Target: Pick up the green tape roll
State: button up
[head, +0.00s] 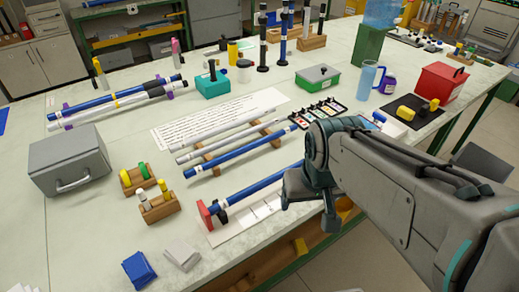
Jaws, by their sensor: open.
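A small green rounded piece (144,170), which looks like the green tape roll, sits in a small wooden holder (134,186) on the left part of the table. A yellow piece (126,178) sits beside it in the same holder. My gripper (309,208) is open and points down near the table's front edge, well to the right of the holder. I see nothing between its fingers. The gripper is apart from the green piece.
A second wooden holder (160,208) with grey and yellow pieces stands just in front. A grey metal box (70,163) is to the left. A blue rod (265,184) on a red-ended stand lies between the holders and my gripper.

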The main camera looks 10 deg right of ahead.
aim_at(142, 167)
jog(key=u, duration=0.3)
jog(key=k, duration=0.5)
jog(key=u, duration=1.2)
jog(key=i, duration=0.9)
jog(key=z, duration=0.65)
